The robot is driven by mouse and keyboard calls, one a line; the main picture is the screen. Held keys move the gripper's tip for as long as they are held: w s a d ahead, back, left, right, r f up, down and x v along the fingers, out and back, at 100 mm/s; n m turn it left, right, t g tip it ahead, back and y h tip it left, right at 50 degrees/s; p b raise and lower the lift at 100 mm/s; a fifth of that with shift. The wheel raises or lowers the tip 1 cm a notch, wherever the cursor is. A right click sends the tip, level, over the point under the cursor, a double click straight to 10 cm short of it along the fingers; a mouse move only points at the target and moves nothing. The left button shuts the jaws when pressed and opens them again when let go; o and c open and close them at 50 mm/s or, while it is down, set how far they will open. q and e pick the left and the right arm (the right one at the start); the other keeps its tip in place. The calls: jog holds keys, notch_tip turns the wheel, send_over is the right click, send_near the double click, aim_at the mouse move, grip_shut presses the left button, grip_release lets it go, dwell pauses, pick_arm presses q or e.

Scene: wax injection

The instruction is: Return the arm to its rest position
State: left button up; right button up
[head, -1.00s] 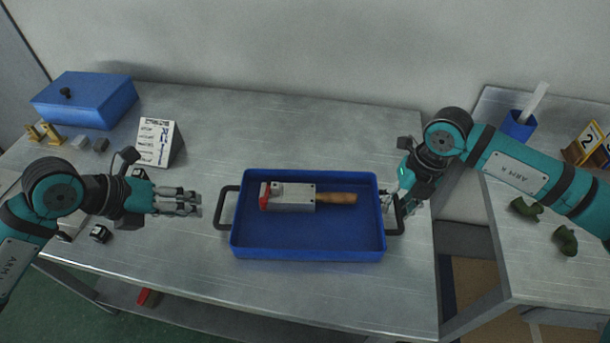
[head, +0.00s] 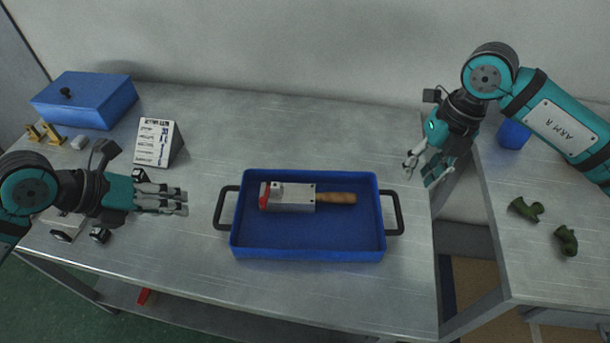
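My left gripper (head: 184,201) is over the left part of the metal table, left of the blue tray (head: 310,248) and apart from it. Its fingers point right and nothing shows between them, but their spacing is hard to judge at this angle. My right gripper (head: 422,170) hangs above the table's right edge, up and right of the tray's right handle (head: 399,212). Its fingers are spread and empty. The tray holds a metal mould (head: 293,197) with a red end and a wooden handle (head: 336,198).
A blue lidded box (head: 85,100) stands at the back left, near a white flip card (head: 156,142). Small parts lie by my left arm. A side table (head: 535,270) on the right bears a blue cup (head: 514,133) and two green pieces (head: 526,209). The table's back middle is clear.

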jog(key=shift+r, duration=0.3)
